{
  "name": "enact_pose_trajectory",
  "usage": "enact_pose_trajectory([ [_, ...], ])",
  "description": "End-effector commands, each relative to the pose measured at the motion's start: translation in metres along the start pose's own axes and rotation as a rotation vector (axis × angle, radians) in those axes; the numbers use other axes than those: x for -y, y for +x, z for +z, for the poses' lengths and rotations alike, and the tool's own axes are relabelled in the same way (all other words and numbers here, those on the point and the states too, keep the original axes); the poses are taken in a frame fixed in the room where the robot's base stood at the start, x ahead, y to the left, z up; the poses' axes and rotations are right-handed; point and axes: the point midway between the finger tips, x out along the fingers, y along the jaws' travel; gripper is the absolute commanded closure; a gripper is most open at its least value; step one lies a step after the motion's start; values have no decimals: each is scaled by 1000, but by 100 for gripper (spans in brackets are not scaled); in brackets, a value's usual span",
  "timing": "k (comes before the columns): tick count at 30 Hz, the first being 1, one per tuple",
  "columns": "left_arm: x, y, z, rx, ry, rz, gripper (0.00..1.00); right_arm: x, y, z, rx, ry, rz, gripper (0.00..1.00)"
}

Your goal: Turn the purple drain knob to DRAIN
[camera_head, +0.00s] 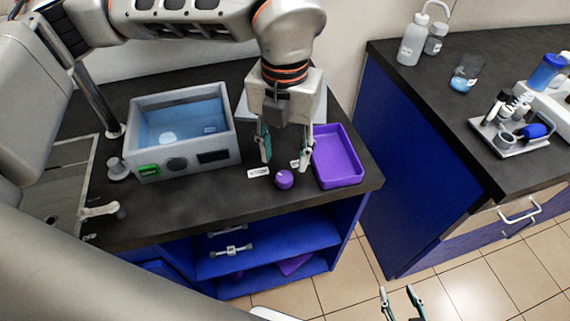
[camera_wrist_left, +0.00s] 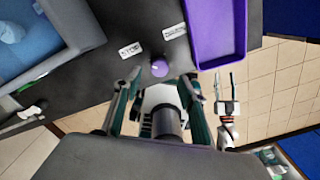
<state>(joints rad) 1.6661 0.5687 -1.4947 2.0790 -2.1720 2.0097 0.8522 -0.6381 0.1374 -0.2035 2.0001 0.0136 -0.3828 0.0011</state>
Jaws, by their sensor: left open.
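The purple drain knob (camera_head: 284,180) stands on the black bench top, in front of the purple tray's left side. It also shows in the left wrist view (camera_wrist_left: 160,69), with a small pale mark on its top. Two white labels lie by it, a left label (camera_head: 258,172) and a right label (camera_head: 296,163); I cannot read them surely. My left gripper (camera_head: 285,161) is open and points down, its fingertips apart on either side above the knob, not visibly touching it. My right gripper (camera_head: 397,290) is low over the floor, its fingers apart and empty.
A purple tray (camera_head: 354,182) stands close to the right of my left gripper. A grey water bath (camera_head: 137,157) with blue liquid stands to the left. A blue shelf unit (camera_head: 270,247) is below the bench. A second bench (camera_head: 480,90) with bottles stands at the right.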

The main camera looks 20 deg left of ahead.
Motion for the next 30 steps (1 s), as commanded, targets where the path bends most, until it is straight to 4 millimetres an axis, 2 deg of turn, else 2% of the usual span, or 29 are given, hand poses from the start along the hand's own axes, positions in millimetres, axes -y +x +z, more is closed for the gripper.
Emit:
enact_pose_trajectory([
  [3,0,22,-1,-6,-1,1,59,3,-2,9,14,-1,-4,60],
  [9,0,48,-1,-6,0,1,59,2,0,8,11,-5,-3,60],
  [15,0,59,-1,-2,0,-1,59,-1,2,2,1,-8,1,60],
  [22,0,59,0,-2,0,0,59,-3,4,-2,-7,-10,4,60],
  [23,0,59,0,-2,0,0,61,-4,5,-2,-8,-10,5,60],
  [27,0,59,0,-2,0,0,97,-4,5,-2,-7,-10,5,60],
  [30,0,59,0,-2,0,0,97,-4,4,-2,-6,-10,5,60],
])
